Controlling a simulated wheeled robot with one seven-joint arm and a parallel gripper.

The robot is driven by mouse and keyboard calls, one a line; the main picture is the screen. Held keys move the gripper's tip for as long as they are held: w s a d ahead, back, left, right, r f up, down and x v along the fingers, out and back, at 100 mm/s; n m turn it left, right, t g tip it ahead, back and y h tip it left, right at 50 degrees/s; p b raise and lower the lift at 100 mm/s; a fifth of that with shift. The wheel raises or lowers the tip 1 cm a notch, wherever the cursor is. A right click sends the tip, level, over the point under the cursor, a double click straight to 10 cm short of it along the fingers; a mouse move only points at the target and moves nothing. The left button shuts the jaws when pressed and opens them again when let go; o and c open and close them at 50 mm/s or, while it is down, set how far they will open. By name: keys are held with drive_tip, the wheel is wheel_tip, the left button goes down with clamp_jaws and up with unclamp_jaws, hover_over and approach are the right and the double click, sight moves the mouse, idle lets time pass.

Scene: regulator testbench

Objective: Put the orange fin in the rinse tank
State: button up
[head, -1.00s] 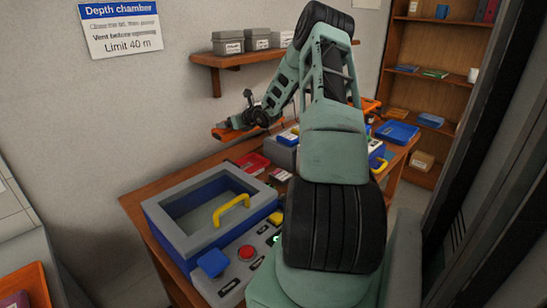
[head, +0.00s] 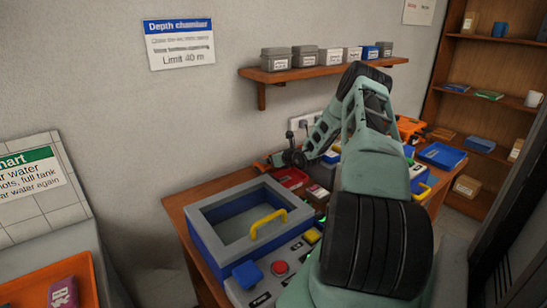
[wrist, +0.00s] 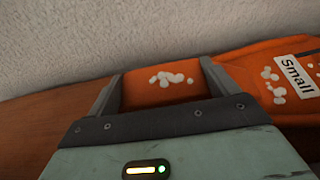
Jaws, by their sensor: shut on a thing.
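The orange fin (wrist: 160,87) with white spots is between my gripper's fingers (wrist: 162,82) in the wrist view. My gripper is shut on it. Its wider part, with a "Small" label, extends to the right. In the head view a small orange end of the fin (head: 262,166) shows beside my gripper (head: 277,161), near the wall behind the bench; my arm hides much of it. I cannot make out the rinse tank. A tiled panel with a green-headed sign (head: 28,172) mentioning a full tank stands at the left.
A blue-grey chamber (head: 199,241) with a yellow handle and a control panel sits on the wooden bench. An orange tray (head: 22,288) with a purple packet is at lower left. A shelf (head: 325,72) with several boxes hangs on the wall.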

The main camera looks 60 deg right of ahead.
drive_tip(key=shift+f, duration=0.1)
drive_tip(key=o, duration=0.9)
drive_tip(key=shift+r, duration=0.25)
drive_tip(key=b+v, duration=0.2)
drive_tip(key=v, duration=1)
